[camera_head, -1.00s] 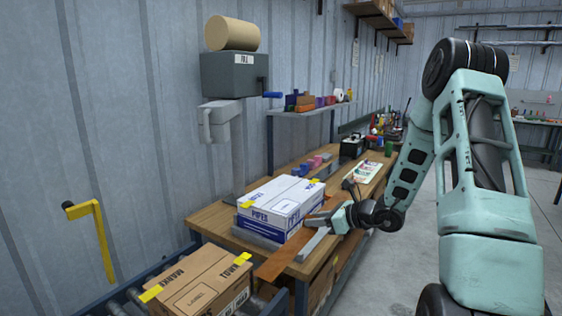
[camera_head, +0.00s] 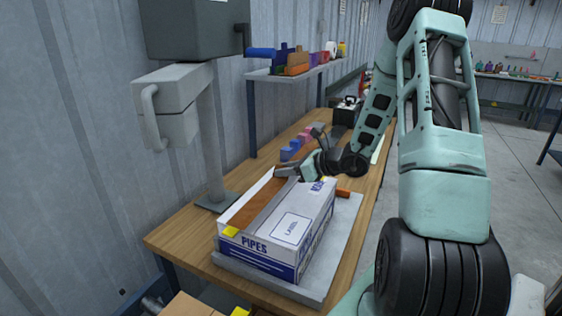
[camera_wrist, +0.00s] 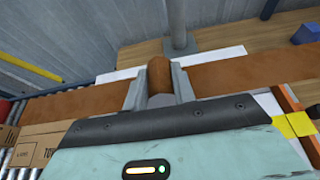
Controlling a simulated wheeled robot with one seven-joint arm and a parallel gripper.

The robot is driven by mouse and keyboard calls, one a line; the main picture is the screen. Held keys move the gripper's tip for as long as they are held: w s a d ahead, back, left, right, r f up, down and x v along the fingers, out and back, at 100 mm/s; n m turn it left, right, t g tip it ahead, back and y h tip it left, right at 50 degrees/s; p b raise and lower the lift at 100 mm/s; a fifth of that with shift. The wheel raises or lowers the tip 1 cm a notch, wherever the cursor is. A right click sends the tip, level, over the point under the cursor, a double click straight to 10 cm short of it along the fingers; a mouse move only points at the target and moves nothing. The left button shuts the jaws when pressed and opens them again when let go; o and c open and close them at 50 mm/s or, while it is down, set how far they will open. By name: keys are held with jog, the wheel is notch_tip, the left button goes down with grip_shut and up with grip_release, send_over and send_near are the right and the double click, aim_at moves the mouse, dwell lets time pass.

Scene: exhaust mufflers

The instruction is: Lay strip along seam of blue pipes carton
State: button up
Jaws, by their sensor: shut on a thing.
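The white carton with blue bands, marked PIPES (camera_head: 275,255), sits on a grey board (camera_head: 318,285) on the bench. A long brown strip (camera_head: 252,207) extends over the carton's top along its left part, its near end by a yellow tab (camera_head: 230,231). My gripper (camera_head: 288,172) is at the carton's far end, shut on the strip. In the wrist view the strip (camera_wrist: 240,70) runs sideways past my gripper (camera_wrist: 158,85), with brown material pinched between the fingers. A yellow tab (camera_wrist: 297,125) shows at right. I cannot tell whether the strip touches the top along its length.
Small blue and pink blocks (camera_head: 292,150) lie behind. A shelf (camera_head: 290,70) holds coloured items. Another cardboard carton (camera_wrist: 45,145) shows at lower left in the wrist view. The bench's left front is clear.

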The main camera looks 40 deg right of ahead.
aim_at(288, 199)
dwell(0.4)
jog(key=shift+s+f+b, duration=0.1)
jog(key=shift+f+b, duration=0.1)
jog(key=shift+b, duration=0.2)
notch_tip(288, 199, down, 6)
jog(key=b, duration=0.6)
jog(key=shift+f, duration=0.2)
jog(key=shift+f+b, duration=0.55)
jog(key=o, duration=1)
jog(key=shift+s, duration=0.1)
jog(key=b+v, duration=0.1)
jog(key=v, duration=1.6)
jog(key=shift+d, duration=0.1)
